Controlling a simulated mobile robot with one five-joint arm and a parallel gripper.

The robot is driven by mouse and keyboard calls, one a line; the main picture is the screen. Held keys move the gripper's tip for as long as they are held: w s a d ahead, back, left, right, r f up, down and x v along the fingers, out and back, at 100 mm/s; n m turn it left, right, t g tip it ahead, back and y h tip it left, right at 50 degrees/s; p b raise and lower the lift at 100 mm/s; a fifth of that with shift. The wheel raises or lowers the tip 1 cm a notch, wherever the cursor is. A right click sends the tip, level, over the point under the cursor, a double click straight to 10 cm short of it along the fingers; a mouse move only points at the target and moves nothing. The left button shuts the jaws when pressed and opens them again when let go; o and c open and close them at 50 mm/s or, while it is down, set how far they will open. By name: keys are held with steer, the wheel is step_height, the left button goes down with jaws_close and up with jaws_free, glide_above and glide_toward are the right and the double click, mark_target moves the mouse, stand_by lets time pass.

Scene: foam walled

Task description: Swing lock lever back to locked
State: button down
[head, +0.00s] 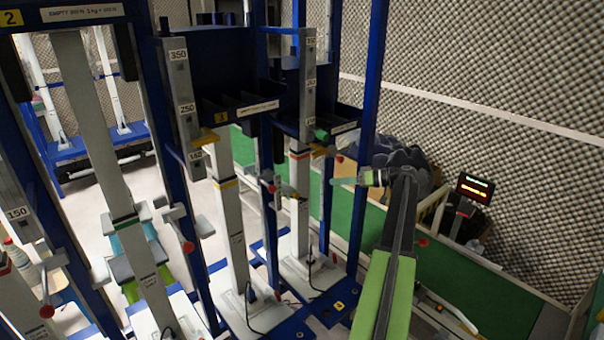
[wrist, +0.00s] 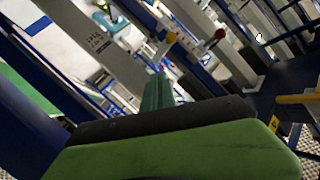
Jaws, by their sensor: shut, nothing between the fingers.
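Several levers with red ball knobs show on the blue frames in the head view; I cannot tell which is the lock lever. One red knob (head: 339,158) is on the rear right frame, just above the tip of my gripper (head: 338,182) in the picture. Another red knob (head: 272,188) is further left, and a third red knob (head: 189,247) is lower left. My gripper is shut and empty, with teal fingers pointing left. In the wrist view, my gripper (wrist: 157,92) points at the frames; a red knob (wrist: 220,34) shows beyond it, apart from the fingers.
Blue uprights and pale columns (head: 230,215) crowd the left and middle. A green strip (head: 470,290) runs along the foam wall (head: 480,80) at right. A display with lit digits (head: 475,187) stands by the wall. Dark cables lie on the base plates.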

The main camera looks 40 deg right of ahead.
steer(key=w+a+f+b, duration=0.5)
steer(key=w+a, duration=0.2)
steer(key=shift+w+b, duration=0.15)
steer(key=shift+b, duration=0.15)
stand_by(0.4)
steer(key=shift+s+a, duration=0.3)
steer(key=shift+a, duration=0.15)
